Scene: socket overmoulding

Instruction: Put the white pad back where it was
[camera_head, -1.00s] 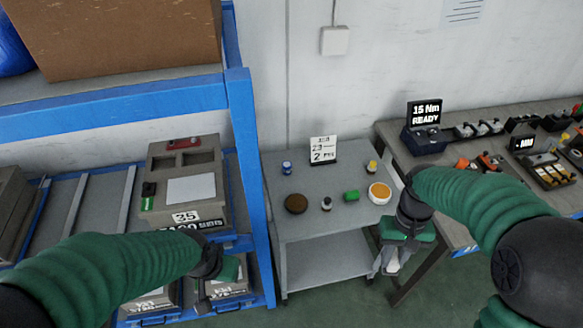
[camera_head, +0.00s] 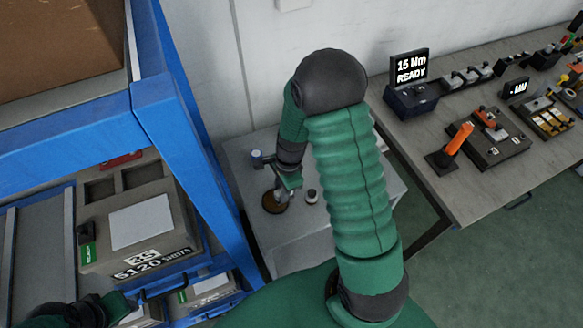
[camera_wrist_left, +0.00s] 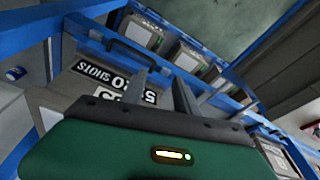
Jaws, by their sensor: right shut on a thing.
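My right gripper (camera_head: 280,191) reaches down over the small grey table, its fingers just above or at the brown round disc (camera_head: 271,205). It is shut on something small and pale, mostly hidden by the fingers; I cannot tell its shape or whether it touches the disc. No other white pad shows clearly. My left gripper is low at the left of the head view, partly cut off. In the left wrist view its two fingers (camera_wrist_left: 162,92) stand apart with nothing between them, in front of the grey mould box (camera_wrist_left: 105,75).
The blue rack (camera_head: 180,125) rises left of the table (camera_head: 300,242). A workbench (camera_head: 460,193) with tools is at the right. My right arm hides the table's right part.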

